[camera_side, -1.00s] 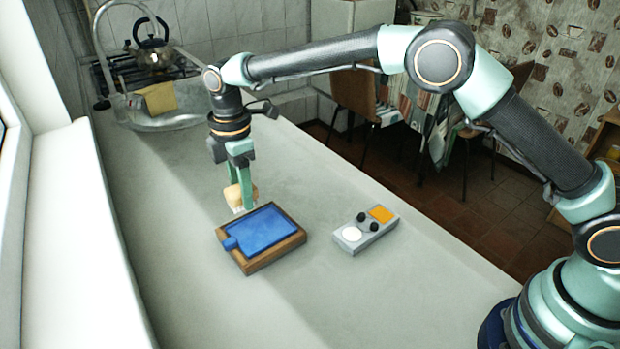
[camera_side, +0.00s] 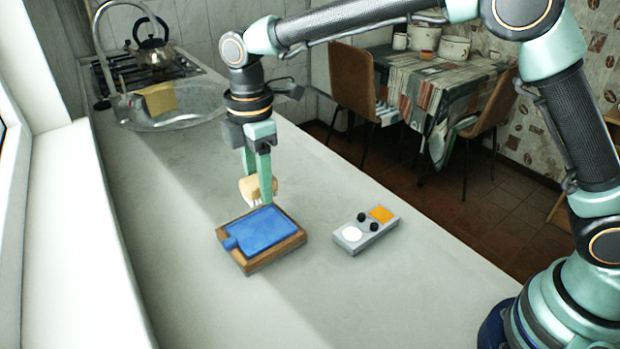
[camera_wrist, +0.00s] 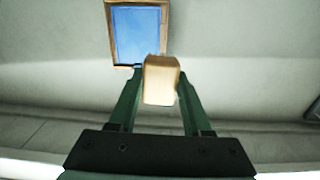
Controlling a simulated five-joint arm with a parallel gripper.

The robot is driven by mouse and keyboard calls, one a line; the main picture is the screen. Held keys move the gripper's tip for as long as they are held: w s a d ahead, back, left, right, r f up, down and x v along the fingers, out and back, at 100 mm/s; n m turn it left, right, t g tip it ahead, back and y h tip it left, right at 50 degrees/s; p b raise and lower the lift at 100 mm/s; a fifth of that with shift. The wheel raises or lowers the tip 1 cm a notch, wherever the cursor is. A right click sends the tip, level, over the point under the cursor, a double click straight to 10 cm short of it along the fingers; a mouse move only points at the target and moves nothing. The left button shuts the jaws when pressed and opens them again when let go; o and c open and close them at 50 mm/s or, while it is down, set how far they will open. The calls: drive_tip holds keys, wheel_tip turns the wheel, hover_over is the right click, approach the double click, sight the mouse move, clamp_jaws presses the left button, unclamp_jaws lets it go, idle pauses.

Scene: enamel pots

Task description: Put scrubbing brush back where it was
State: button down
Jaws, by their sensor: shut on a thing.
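The scrubbing brush (camera_side: 254,189) has a pale wooden body, with light bristles on its underside in the side view. My gripper (camera_side: 260,183) is shut on it and holds it just behind the blue-topped wooden tray. In the wrist view the brush (camera_wrist: 161,80) sits between the two green fingers of my gripper (camera_wrist: 160,95). The fingers hide part of the brush in the side view. I cannot tell exactly how high it is above the counter.
The wooden tray (camera_side: 268,263) with a blue inset (camera_side: 264,230) lies in front of the brush. A grey box with knobs and an orange patch (camera_side: 367,229) lies to its right. A sink (camera_side: 190,117) is behind at left. The counter between is clear.

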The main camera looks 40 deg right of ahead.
wheel_tip(320, 180, up, 3)
hover_over(306, 281)
drive_tip(key=w, duration=0.1)
drive_tip(key=s, duration=0.1)
wheel_tip(306, 281, down, 20)
drive_tip(key=shift+r, duration=0.25)
drive_tip(key=shift+f, duration=0.1)
drive_tip(key=shift+c, duration=1.7)
unclamp_jaws()
wheel_tip(306, 281, up, 12)
drive_tip(key=s+d+r+m+t, duration=0.2)
drive_tip(key=d+r+m, duration=0.4)
drive_tip(key=d+m, duration=0.3)
drive_tip(key=s+d+r+m+t, duration=0.3)
drive_tip(key=d+r+m, duration=0.3)
drive_tip(key=d+m, duration=0.3)
drive_tip(key=shift+s+d+r+t, duration=0.3)
drive_tip(key=shift+s+d, duration=0.35)
drive_tip(key=shift+d, duration=0.6)
